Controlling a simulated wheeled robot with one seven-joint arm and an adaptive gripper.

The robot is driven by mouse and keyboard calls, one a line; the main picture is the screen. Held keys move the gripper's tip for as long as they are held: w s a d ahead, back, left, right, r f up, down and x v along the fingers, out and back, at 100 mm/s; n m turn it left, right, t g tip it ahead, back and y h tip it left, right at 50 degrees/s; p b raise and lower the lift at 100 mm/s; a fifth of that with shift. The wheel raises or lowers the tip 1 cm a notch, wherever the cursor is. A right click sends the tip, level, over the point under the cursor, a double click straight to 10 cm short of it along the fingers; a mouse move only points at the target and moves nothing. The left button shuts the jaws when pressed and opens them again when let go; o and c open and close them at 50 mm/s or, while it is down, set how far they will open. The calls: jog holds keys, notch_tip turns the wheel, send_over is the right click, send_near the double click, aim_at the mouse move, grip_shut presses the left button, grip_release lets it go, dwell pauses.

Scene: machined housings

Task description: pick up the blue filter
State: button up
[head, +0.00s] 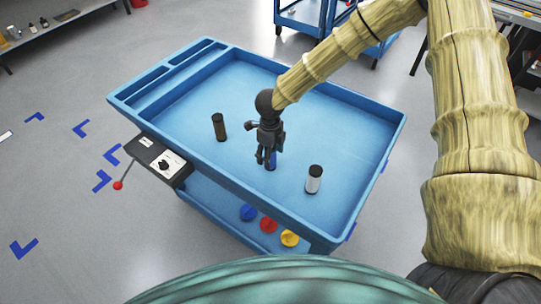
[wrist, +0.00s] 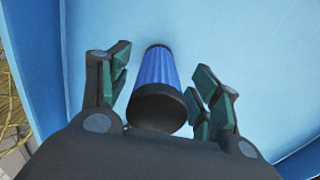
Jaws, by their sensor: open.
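The blue filter (wrist: 158,68) is a ribbed blue cylinder with dark end caps, standing on the blue cart's top tray. In the head view only a small blue part of the filter (head: 271,165) shows below my gripper (head: 266,160), which hides the rest. In the wrist view my open gripper (wrist: 165,95) has its green-padded fingers on both sides of the filter. A gap shows on the left side; the right fingers are close to the dark cap, and I cannot tell whether they touch it.
A control box (head: 158,160) is on the cart's left side. Colored discs (head: 268,225) lie on the lower shelf. The tray's back is clear.

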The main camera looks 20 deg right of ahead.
jog(key=shift+s+r, duration=0.2)
jog(key=shift+s, duration=0.05)
jog(key=c, duration=1.1)
